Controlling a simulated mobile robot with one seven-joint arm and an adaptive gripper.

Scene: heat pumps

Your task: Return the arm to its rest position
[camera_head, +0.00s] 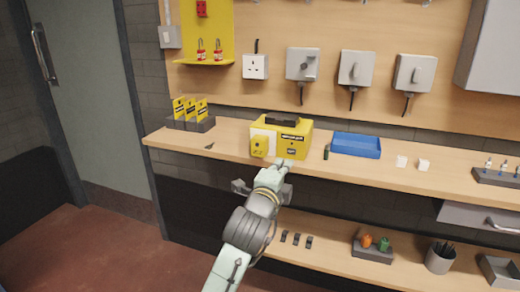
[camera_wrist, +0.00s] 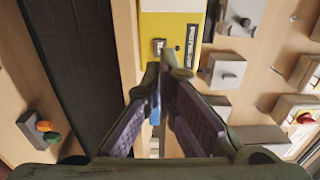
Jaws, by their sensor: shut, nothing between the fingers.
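My arm reaches up from the bottom of the head view toward the bench. My gripper (camera_head: 284,165) is at the bench's front edge, just in front of a yellow box (camera_head: 291,139) with a dark handle on top. In the wrist view my gripper (camera_wrist: 166,72) has its fingertips together with nothing visible between them. The yellow box also shows in the wrist view (camera_wrist: 170,28), beyond the fingertips. I cannot tell whether the fingertips touch it.
A blue tray (camera_head: 356,145) and two white cubes (camera_head: 401,161) are right of the box. Yellow tags stand in a dark holder (camera_head: 193,124) at left. A lower shelf (camera_head: 330,267) runs below the bench. Open floor (camera_head: 105,250) lies at left.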

